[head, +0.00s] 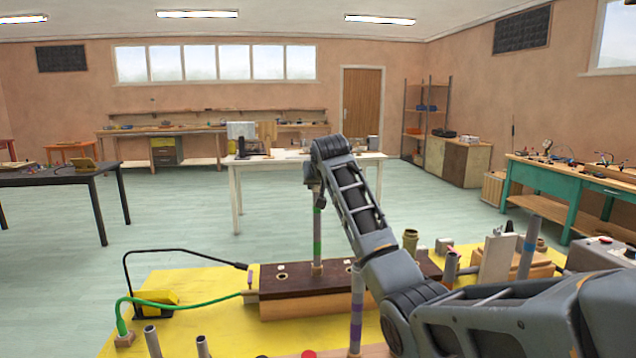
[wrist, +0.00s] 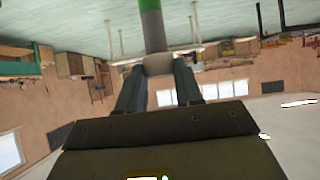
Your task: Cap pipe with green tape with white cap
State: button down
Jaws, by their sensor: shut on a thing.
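The pipe with green tape (head: 317,236) stands upright in a dark brown block (head: 300,284) with holes, in the head view. It is grey with a green band, also seen in the wrist view (wrist: 152,28). My gripper (head: 318,192) is at the pipe's top end. In the wrist view its two fingers are shut on the white cap (wrist: 158,65), which lines up with the pipe end and appears to meet it. I cannot tell how far the cap sits over the pipe. In the head view my gripper hides the cap.
A pipe with purple tape (head: 357,285) stands in front of the block, close to my arm. Another pipe with blue tape (head: 529,245) stands right.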

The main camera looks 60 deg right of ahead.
jog(key=shift+f, duration=0.15)
jog(key=c, duration=0.7)
grip_release()
jog(key=shift+o, duration=0.2)
jog(key=b+v, duration=0.1)
jog(key=v, duration=0.6)
jog(key=shift+s+a+r, duration=0.2)
jog(key=shift+s+r, duration=0.05)
